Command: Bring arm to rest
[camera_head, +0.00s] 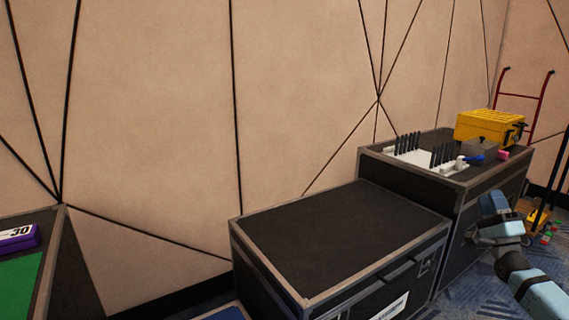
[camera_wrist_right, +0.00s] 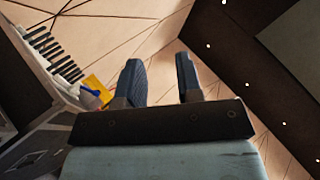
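My right arm (camera_head: 540,293) comes in from the lower right in the head view. Its gripper end (camera_head: 493,207) points up in front of the taller black case; the fingers are hard to make out there. In the right wrist view my right gripper (camera_wrist_right: 158,72) has its two dark fingers apart with nothing between them. Behind the fingers are the panelled wall and the dark ceiling. My left arm and gripper do not show.
A low black case (camera_head: 340,235) with a bare top stands in the middle. The taller case (camera_head: 375,165) holds a white rack (camera_head: 420,157), a yellow toolbox (camera_head: 490,126) and a grey box (camera_head: 480,150). A red hand truck (camera_head: 541,105) stands behind. A purple box (camera_head: 18,238) lies at left.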

